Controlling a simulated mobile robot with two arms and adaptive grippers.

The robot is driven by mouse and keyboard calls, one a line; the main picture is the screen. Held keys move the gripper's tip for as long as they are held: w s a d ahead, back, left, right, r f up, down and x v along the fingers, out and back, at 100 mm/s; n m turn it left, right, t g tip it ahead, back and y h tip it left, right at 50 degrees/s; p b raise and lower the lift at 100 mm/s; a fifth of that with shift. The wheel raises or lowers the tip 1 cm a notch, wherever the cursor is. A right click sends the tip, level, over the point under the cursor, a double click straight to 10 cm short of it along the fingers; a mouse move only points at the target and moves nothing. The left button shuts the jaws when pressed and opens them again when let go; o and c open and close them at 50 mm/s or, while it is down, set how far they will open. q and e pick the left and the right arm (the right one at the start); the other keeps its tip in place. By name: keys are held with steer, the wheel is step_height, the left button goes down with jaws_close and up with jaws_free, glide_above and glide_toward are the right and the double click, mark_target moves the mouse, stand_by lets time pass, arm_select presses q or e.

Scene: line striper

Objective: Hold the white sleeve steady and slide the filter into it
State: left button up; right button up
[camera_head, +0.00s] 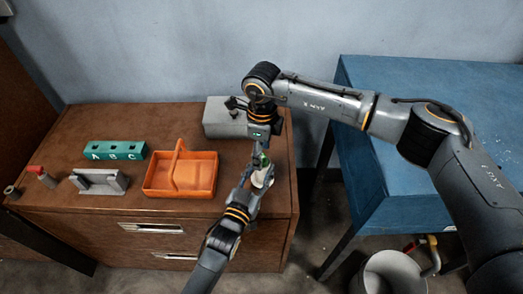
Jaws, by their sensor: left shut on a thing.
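My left gripper (255,180) reaches up from the bottom of the view and is shut on the white sleeve (264,179), near the right end of the wooden cabinet top. My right gripper (261,149) comes down from above, directly over the sleeve. A small green piece (259,160), which may be the filter, shows between the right gripper and the sleeve. The parts are too small and overlapped to tell whether the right jaws are shut on it, or whether it is inside the sleeve.
An orange caddy (208,176) stands on the wooden cabinet (60,210). A green block marked A B C (115,151), a grey bracket (98,182) and a red-topped part (42,177) are to its left. A grey box (222,120) is behind. A blue table (430,95) stands right.

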steer(key=shift+r, duration=3.55)
arm_select(q)
steer(key=o, duration=1.3)
